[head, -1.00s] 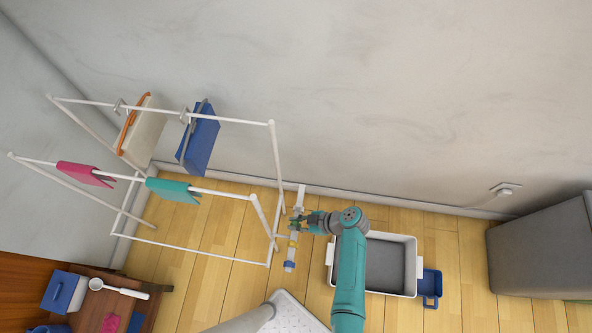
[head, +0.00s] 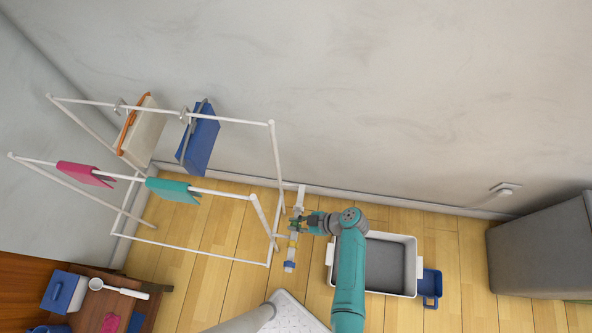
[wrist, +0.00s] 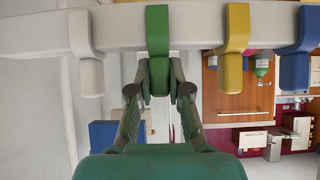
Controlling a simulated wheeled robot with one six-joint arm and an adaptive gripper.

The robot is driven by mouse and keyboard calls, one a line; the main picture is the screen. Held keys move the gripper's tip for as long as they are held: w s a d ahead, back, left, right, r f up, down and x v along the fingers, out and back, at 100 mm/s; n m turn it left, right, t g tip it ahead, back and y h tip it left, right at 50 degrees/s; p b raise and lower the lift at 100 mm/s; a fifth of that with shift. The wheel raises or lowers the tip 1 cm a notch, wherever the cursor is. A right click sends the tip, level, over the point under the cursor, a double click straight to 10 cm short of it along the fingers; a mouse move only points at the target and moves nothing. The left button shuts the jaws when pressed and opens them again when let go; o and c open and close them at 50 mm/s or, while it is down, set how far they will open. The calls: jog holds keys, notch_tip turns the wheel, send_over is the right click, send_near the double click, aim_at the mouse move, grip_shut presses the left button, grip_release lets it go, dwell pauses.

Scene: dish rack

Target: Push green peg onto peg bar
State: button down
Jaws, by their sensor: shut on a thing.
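The green peg (wrist: 158,30) hooks over the pale peg bar (wrist: 195,28) in the wrist view, and its lower end hangs between my fingers. My gripper (wrist: 158,90) is shut on that lower end. A white peg (wrist: 86,60) hangs on the bar to its left. A yellow peg (wrist: 233,45) and a blue peg (wrist: 305,45) hang to its right. In the head view my gripper (head: 297,224) is at the peg bar (head: 299,196), beside the rack's right end. The green peg is too small there to make out clearly.
A white drying rack (head: 200,192) with pink and teal cloths and hanging bags stands left of my gripper. A white-rimmed grey bin (head: 413,245) and a blue container (head: 431,285) are on the floor to the right. A wooden table (head: 95,300) is lower left.

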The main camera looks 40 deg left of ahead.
jog(key=c, duration=1)
grip_release()
jog(key=shift+c, duration=0.2)
jog(key=v, duration=1.2)
jog(key=shift+a, duration=0.1)
